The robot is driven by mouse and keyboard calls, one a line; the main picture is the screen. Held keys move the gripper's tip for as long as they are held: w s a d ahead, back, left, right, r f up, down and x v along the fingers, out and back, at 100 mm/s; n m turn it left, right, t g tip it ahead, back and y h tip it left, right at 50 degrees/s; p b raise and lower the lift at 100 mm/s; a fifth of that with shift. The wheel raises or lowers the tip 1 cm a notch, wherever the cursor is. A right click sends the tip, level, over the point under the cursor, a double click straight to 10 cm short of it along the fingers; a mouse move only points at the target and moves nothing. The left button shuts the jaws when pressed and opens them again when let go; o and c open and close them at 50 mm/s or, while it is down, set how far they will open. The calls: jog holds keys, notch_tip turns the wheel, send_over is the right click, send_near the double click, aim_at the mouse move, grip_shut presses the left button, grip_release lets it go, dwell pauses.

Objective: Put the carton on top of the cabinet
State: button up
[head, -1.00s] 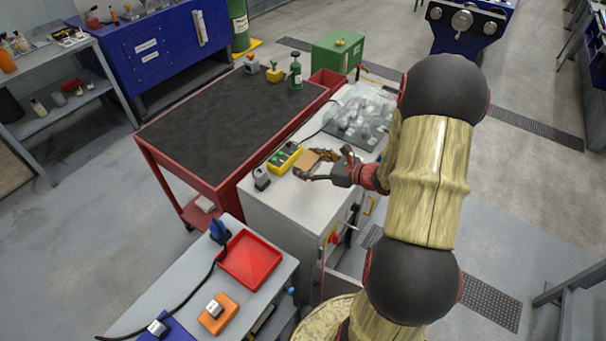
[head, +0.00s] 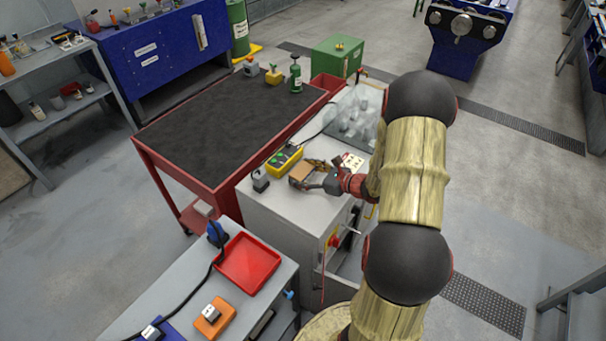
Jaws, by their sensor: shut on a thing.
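The carton (head: 301,171) is a small brown box, seen in the head view over the pale top of the grey cabinet (head: 275,209). My gripper (head: 312,177) reaches in from the right and is shut on the carton. The fingers hide part of its right side. I cannot tell whether the carton's underside touches the cabinet top.
A yellow button box (head: 284,160) and a small grey item (head: 260,180) stand left of the carton. A clear cover (head: 357,115) is behind it. A red cart with a dark top (head: 215,130) adjoins on the left. A red tray (head: 248,260) lies in front.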

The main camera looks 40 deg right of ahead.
jog(key=shift+f, duration=0.2)
jog(key=o, duration=1.2)
jog(key=shift+o, duration=0.3)
jog(key=shift+r, duration=0.1)
